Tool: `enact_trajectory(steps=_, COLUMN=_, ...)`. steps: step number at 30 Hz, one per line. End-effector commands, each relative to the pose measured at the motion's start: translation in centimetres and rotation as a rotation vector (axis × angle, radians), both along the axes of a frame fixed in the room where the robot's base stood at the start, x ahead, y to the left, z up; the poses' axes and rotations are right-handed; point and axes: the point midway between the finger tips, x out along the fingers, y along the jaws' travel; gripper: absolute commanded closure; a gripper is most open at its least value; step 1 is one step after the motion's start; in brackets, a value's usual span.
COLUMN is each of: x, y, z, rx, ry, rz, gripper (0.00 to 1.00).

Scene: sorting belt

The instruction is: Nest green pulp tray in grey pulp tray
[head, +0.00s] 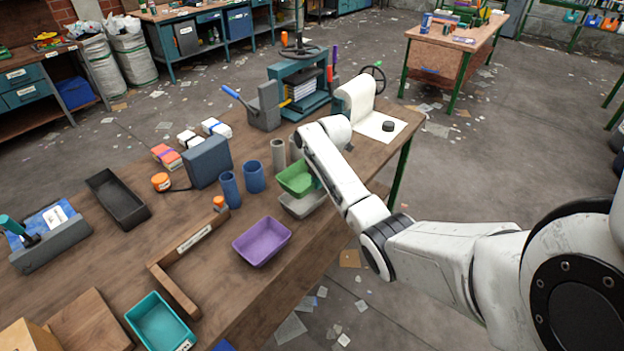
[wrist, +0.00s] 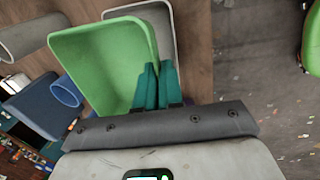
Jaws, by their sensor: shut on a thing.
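The green pulp tray (head: 295,178) is just above the grey pulp tray (head: 304,205) in the head view, near the table's right edge. In the wrist view the green tray (wrist: 105,62) fills the left middle, and part of the grey tray (wrist: 158,18) shows behind it, offset to the right. My gripper (wrist: 158,72) has its teal fingers shut on the green tray's wall. In the head view my arm partly hides the fingers. I cannot tell whether the two trays touch.
A purple tray (head: 262,242) sits nearer on the table. Blue cups (head: 254,177) and a grey tube (head: 278,155) stand close to the left of the green tray. A teal tray (head: 160,322) and a wooden corner frame (head: 180,254) lie nearer. The table edge is close on the right.

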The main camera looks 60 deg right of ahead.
Motion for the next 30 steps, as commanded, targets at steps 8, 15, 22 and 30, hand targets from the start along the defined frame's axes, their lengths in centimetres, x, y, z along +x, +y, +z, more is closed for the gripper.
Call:
enact_trajectory(steps=8, x=0.0, y=0.0, z=-1.6, rx=0.000, ry=0.001, rz=0.000, gripper=1.00)
enact_trajectory(steps=15, x=0.0, y=0.1, z=-3.4, rx=0.000, ry=0.001, rz=0.000, gripper=1.00)
enact_trajectory(steps=22, x=0.0, y=0.1, z=-4.8, rx=0.000, ry=0.000, rz=0.000, gripper=1.00)
enact_trajectory(steps=30, x=0.0, y=0.0, z=-5.3, rx=0.000, ry=0.000, rz=-0.001, gripper=1.00)
